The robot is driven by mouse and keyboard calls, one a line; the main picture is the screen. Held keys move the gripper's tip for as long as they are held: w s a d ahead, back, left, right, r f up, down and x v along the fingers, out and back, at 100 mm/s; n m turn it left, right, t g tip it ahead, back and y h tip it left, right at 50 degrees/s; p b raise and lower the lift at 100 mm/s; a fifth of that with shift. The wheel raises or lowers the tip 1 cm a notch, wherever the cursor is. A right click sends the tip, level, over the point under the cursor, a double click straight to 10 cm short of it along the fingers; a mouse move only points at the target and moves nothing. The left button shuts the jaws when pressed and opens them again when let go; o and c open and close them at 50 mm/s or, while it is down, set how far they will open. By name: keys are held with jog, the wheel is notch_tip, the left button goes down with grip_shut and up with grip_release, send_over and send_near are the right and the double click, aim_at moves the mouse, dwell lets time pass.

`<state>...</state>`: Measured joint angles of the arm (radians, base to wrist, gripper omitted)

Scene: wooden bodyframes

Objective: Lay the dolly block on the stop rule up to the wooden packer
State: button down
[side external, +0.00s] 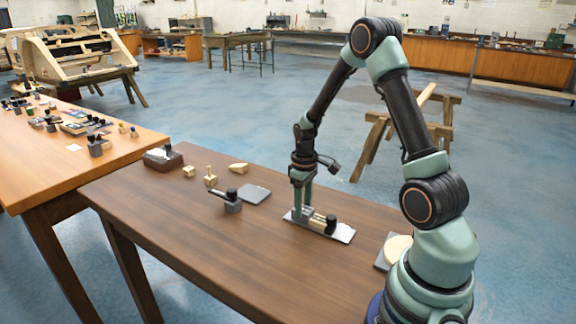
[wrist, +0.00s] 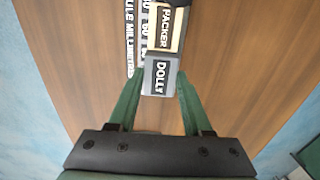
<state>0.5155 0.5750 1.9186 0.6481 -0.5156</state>
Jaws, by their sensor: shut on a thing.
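The dolly block (wrist: 160,76), a grey block with a dark "DOLLY" label, is between the fingers of my gripper (wrist: 157,100), which is shut on it. The wooden packer (wrist: 165,28), pale with a dark label, lies just beyond the dolly in the wrist view; their ends look touching or nearly so. The stop rule (wrist: 134,45), with printed markings, runs along their left. In the side view my gripper (side external: 302,208) points down over the left part of the rule (side external: 344,235). The fingers largely hide the dolly there, and I cannot tell whether it rests on the rule.
A dark stop (side external: 331,221) stands at the packer's far end. Left on the table are a dark tool (side external: 231,204), a grey plate (side external: 255,193), small wooden pieces (side external: 210,178) and a dark box (side external: 163,160). A pale disc (side external: 398,247) lies near my base.

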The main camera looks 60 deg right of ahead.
dwell(0.3)
jog(key=shift+c, duration=1.2)
grip_release()
jog(key=shift+s, duration=0.1)
jog(key=shift+r, duration=0.15)
notch_tip(320, 180, up, 12)
jog(key=s+a+r+t, duration=0.2)
jog(key=a+r, duration=0.3)
jog(key=a, duration=0.5)
jog(key=s+a+r+t, duration=0.3)
jog(key=s+a+r, duration=0.1)
jog(key=a, duration=0.5)
jog(key=shift+a+r+t, duration=0.3)
jog(key=shift+a+r, duration=0.1)
jog(key=shift+r, duration=0.15)
